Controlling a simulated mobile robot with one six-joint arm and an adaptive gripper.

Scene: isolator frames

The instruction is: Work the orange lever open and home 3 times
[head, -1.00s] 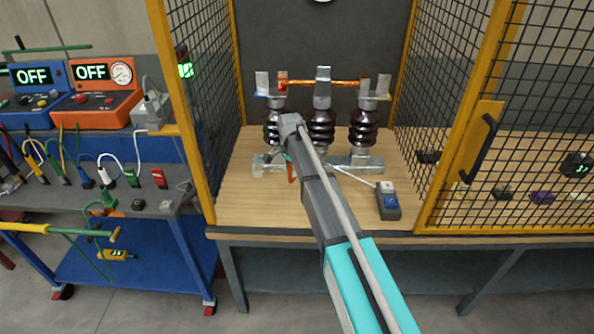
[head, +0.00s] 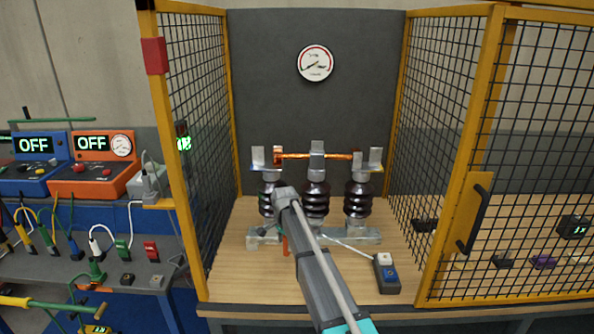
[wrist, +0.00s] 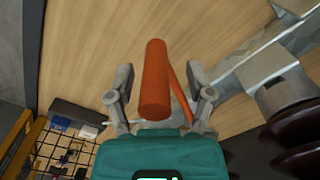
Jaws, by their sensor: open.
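The orange lever (head: 285,246) shows in the head view as a small piece at the front left of the isolator base (head: 345,238). In the wrist view the orange lever (wrist: 155,80) is a thick round grip with a thinner orange rod beside it. My gripper (wrist: 160,78) is open, with one finger on each side of the grip and visible gaps to both. In the head view my arm hides the gripper. The isolator has three brown insulators (head: 358,200). Its copper bar (head: 330,156) lies level across the top, between the outer posts.
A grey box with a blue button (head: 388,275) stands on the wooden bench right of my arm. Yellow-framed mesh (head: 455,150) walls both sides. A round gauge (head: 315,63) hangs on the back panel. Orange and blue OFF units (head: 95,178) stand left, outside the cage.

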